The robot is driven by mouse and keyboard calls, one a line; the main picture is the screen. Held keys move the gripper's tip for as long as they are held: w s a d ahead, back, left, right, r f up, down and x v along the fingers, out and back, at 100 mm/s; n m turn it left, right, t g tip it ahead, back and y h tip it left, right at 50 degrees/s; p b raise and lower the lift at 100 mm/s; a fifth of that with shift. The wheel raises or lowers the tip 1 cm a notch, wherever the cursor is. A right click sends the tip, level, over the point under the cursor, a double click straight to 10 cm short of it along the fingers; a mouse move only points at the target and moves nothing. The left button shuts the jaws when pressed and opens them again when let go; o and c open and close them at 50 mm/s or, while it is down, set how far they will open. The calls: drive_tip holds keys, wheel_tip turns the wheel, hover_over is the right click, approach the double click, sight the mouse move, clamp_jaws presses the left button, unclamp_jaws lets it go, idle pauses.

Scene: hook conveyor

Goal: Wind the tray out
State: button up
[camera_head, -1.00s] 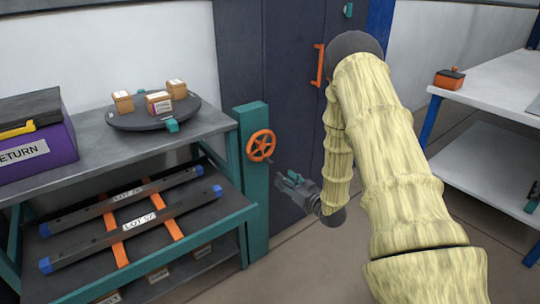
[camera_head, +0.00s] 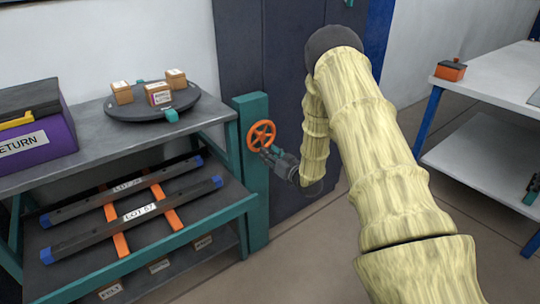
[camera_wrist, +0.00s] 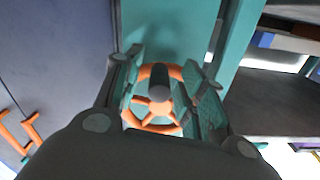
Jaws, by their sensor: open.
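An orange handwheel (camera_head: 261,135) with spokes is mounted on a teal post (camera_head: 256,180) at the right end of the bench. My gripper (camera_head: 268,150) is at the wheel's lower right in the head view. In the wrist view, the open fingers of my gripper (camera_wrist: 170,95) stand on either side of the handwheel (camera_wrist: 150,121), with a dark round knob (camera_wrist: 159,82) between them. I cannot tell whether the fingers touch it. A dark tray or shelf (camera_head: 190,222) under the bench top carries two dark bars labelled LOT.
A round turntable (camera_head: 130,111) with three small boxes stands on the bench top (camera_head: 60,165). A purple RETURN box (camera_head: 45,140) stands at the left. A dark cabinet (camera_head: 285,60) is behind the wheel. A white table (camera_head: 500,75) stands at the right.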

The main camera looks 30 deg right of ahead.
drive_tip(key=shift+w, duration=0.1)
drive_tip(key=shift+c, duration=0.5)
clamp_jaws()
drive_tip(key=shift+w+n, duration=0.1)
drive_tip(key=shift+n, duration=0.2)
